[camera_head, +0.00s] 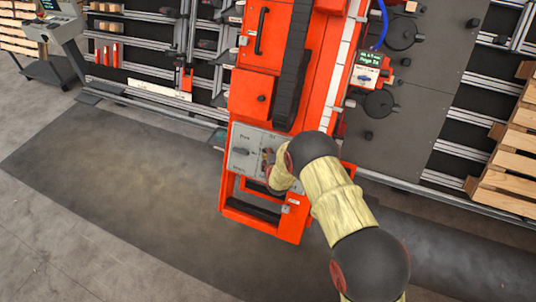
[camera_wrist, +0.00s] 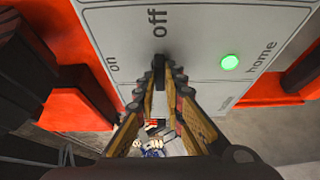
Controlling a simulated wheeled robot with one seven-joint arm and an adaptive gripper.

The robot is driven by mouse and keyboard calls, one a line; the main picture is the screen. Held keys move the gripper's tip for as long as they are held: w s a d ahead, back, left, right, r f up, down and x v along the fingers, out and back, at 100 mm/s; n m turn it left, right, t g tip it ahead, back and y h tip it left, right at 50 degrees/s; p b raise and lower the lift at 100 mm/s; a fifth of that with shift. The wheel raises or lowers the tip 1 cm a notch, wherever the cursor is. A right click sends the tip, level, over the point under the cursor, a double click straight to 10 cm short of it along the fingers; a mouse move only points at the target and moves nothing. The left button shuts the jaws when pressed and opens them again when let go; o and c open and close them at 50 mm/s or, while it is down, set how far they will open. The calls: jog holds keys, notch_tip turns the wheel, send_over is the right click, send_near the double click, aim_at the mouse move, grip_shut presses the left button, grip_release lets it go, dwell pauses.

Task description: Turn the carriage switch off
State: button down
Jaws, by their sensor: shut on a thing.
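The carriage switch is a small black handle (camera_wrist: 159,59) on a light grey panel (camera_wrist: 200,30) in the wrist view. Its visible end lies directly below the word "off", with "on" to the left and "Home" to the right. The rest of the handle is hidden between my fingers. My gripper (camera_wrist: 160,80) is shut on the switch. In the head view my gripper (camera_head: 269,160) is at the right part of the grey control panel (camera_head: 246,168) low on the orange carriage (camera_head: 262,95), and my arm hides the switch.
A lit green lamp (camera_wrist: 230,62) sits on the panel close right of my fingers. A small red box with a display (camera_head: 368,72) stands right of the carriage. Open floor (camera_head: 120,170) lies to the left.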

jog(key=c, duration=2)
grip_release()
jog(key=shift+a, duration=0.1)
jog(key=shift+o, duration=0.6)
jog(key=v, duration=1.2)
